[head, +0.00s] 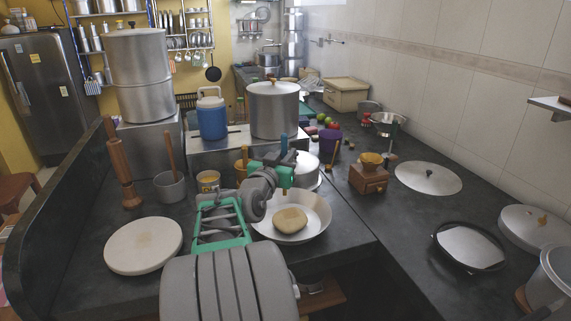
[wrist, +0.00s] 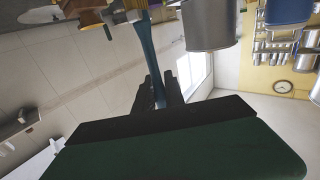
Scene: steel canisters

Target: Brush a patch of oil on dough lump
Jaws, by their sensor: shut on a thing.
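The dough lump (head: 290,220) is round and tan. It lies in a wide pale pan (head: 313,232) on the dark counter. My gripper (head: 284,165) is raised above and behind the dough, apart from it. It is shut on a blue-handled tool, apparently the brush (head: 283,143), whose handle stands up above the jaws. In the wrist view the blue handle (wrist: 145,60) runs between the dark fingers (wrist: 158,92). The brush's bristles cannot be made out. No oil patch can be made out on the dough.
A small jar with yellow contents (head: 208,180) and a grey mortar with pestle (head: 170,188) stand left of my arm. A wooden grinder (head: 368,178) stands to the right. A large steel pot (head: 273,110) and blue jug (head: 211,115) are behind. A round board (head: 143,245) lies front left.

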